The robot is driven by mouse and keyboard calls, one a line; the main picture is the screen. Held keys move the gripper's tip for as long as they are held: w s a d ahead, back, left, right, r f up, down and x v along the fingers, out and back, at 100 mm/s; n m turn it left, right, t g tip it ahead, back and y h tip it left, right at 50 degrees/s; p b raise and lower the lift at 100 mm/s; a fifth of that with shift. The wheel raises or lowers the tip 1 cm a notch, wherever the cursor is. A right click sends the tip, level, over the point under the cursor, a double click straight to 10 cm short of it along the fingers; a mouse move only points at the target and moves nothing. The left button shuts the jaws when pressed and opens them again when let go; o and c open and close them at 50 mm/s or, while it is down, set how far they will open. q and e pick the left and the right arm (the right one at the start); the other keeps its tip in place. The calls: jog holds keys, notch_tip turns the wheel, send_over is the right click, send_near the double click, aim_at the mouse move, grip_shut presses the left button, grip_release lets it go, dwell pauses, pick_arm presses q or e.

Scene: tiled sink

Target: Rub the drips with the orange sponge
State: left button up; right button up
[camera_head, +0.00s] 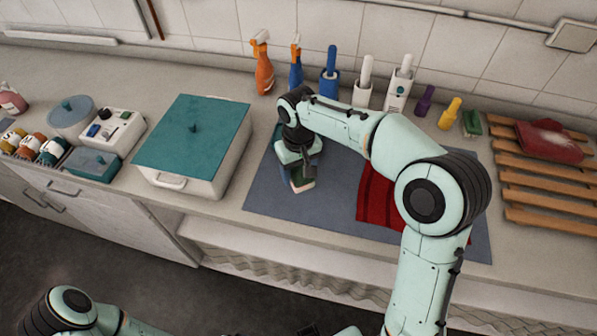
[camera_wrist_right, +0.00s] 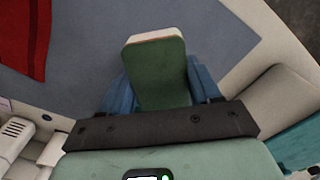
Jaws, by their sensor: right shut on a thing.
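My right gripper (camera_head: 300,172) is over the left part of the grey-blue mat (camera_head: 262,190). It is shut on a block-shaped sponge (camera_head: 303,184) with a green face and a pale edge. In the right wrist view the sponge (camera_wrist_right: 157,68) sits between the blue fingers, its green face towards the camera, with a pale edge and a thin reddish line at its far end. I see no clearly orange sponge. I cannot tell whether the sponge touches the mat. I cannot make out any drips. My left gripper is out of view; only part of that arm shows at lower left.
A white bin with a teal lid (camera_head: 193,135) stands close left of the mat. A red cloth (camera_head: 376,198) lies on the mat, right of the gripper. Spray bottles (camera_head: 264,66) and brushes line the wall. A wooden rack (camera_head: 545,180) and another green sponge (camera_head: 472,122) are at right.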

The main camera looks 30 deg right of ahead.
jog(key=shift+r+p, duration=0.65)
jog(key=shift+r, duration=0.45)
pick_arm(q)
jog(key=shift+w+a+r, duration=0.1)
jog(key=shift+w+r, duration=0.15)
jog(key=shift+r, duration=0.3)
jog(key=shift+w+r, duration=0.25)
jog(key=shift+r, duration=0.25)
